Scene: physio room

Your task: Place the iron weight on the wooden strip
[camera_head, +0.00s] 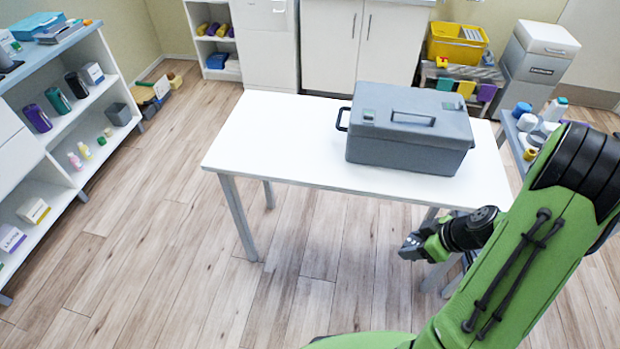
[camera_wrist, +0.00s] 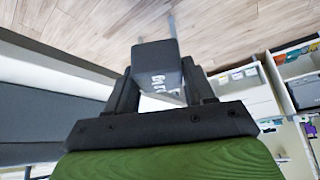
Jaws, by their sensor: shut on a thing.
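My gripper (camera_head: 412,246) hangs in front of the white table's right part, below the level of its top in the picture. In the wrist view my gripper (camera_wrist: 160,85) is shut on a dark grey block with white lettering, the iron weight (camera_wrist: 153,58), which sits between the two fingers and sticks out past their tips. In the head view the weight is too small to tell apart from the dark fingers. I cannot make out a wooden strip in either view.
The white table (camera_head: 270,140) carries a grey lidded toolbox (camera_head: 405,135) on its right half; its left half is bare. A shelf (camera_head: 60,150) with bottles and boxes stands at the left. A side rack (camera_head: 515,140) with rolls stands at the right. Open floor (camera_head: 150,240) lies left.

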